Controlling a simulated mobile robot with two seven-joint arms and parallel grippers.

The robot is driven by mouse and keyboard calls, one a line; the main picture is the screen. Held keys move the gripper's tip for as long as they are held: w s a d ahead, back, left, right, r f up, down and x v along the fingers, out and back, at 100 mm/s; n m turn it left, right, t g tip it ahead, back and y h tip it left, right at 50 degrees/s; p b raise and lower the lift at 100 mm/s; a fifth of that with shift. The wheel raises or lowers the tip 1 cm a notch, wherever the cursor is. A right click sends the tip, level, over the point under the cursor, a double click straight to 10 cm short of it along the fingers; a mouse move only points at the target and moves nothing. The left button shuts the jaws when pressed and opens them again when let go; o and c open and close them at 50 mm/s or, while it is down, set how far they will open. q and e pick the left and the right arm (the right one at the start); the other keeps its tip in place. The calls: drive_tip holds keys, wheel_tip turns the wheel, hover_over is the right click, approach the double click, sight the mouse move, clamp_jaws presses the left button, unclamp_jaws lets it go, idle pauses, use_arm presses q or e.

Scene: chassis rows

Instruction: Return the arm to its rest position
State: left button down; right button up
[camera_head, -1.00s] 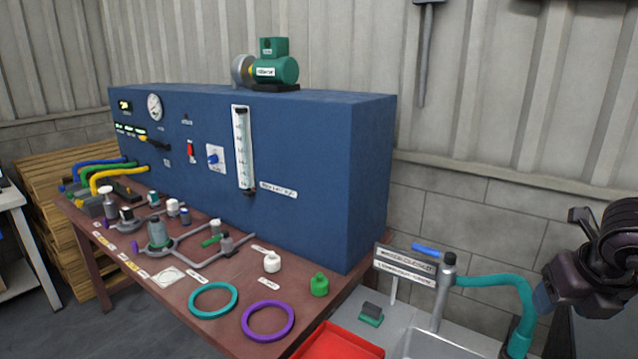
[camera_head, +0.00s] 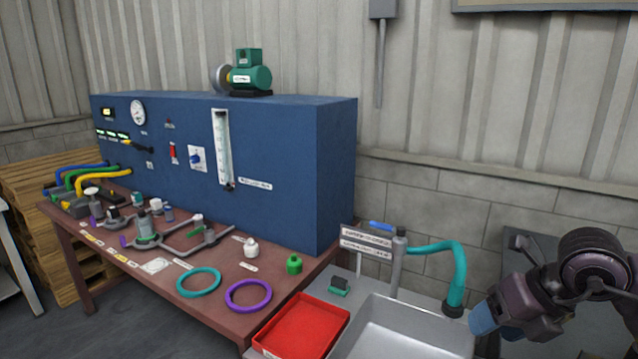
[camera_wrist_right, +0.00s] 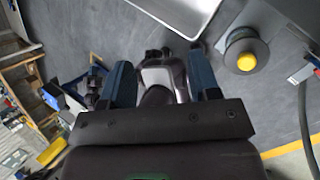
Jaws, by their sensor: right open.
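My right arm enters at the right edge of the head view. Its gripper (camera_head: 484,318), with a blue part toward its end, is beside the right side of the sink, near the teal spout. In the right wrist view the two dark blue fingers stand wide apart, and the right gripper (camera_wrist_right: 160,72) is open with nothing held between them. Grey and black parts show beyond the fingers against the floor. My left gripper is in neither view.
A grey sink (camera_head: 365,330) with a teal spout (camera_head: 458,270) stands near my right arm. A red tray (camera_head: 300,325) lies left of it. The brown bench (camera_head: 215,300) holds a blue panel box (camera_head: 290,170), rings and fittings. The wrist view shows a yellow button (camera_wrist_right: 246,61).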

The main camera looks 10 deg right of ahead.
drive_tip(key=s+a+r+m+t+y, duration=0.1)
drive_tip(key=a+r+m+t+y, duration=0.15)
drive_tip(key=a+y, duration=0.35)
drive_tip(key=s+a+r+m+t+y, duration=0.1)
drive_tip(key=a+r+m+t+y, duration=0.1)
drive_tip(key=a+m+t+y, duration=0.25)
drive_tip(key=w+d+f+m+t+h, duration=0.1)
drive_tip(key=d+f+m+t+h, duration=0.1)
drive_tip(key=d+m+t+h, duration=0.45)
drive_tip(key=d+f+m+t+h, duration=0.25)
drive_tip(key=m+h, duration=0.55)
drive_tip(key=m, duration=0.4)
drive_tip(key=s+d+f+m+g+h, duration=0.35)
drive_tip(key=f+m+g, duration=0.25)
drive_tip(key=f, duration=0.3)
drive_tip(key=s+a+f+m+g+y, duration=0.1)
drive_tip(key=s+a+f+g, duration=0.3)
drive_tip(key=s+f+g, duration=0.3)
drive_tip(key=s+a+f+m+g+y, duration=0.2)
drive_tip(key=s+a+f+g, duration=0.2)
drive_tip(key=s+f, duration=0.3)
drive_tip(key=w+f+n+t, duration=0.1)
drive_tip(key=w+f+t, duration=0.5)
drive_tip(key=f, duration=0.4)
drive_tip(key=shift+d+t, duration=0.15)
drive_tip(key=shift+t, duration=0.75)
